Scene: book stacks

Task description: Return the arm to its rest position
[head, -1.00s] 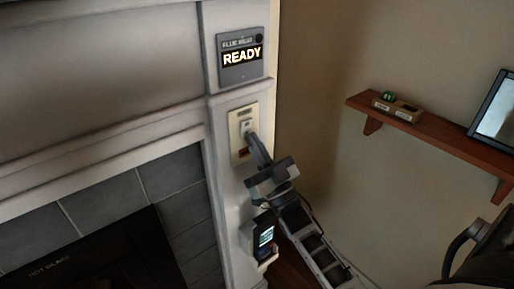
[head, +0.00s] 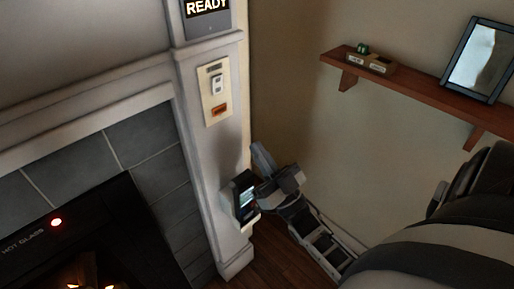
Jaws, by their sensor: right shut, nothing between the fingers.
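My right gripper (head: 261,158) is shut and empty. It points up at the right edge of the white fireplace pillar (head: 190,85), apart from the wall switch. The switch plate (head: 214,92) is cream, with a light rocker and an orange-red mark below it. My right forearm reaches down and right behind the gripper, and a large part of my arm fills the lower right corner. My left gripper is not in view.
A small dark device with a lit screen (head: 242,198) sits on the pillar close beside my gripper. A wooden shelf (head: 420,95) holds a small box (head: 370,62) and a framed mirror or picture (head: 480,60). The fireplace (head: 70,240) shows flames and a red light.

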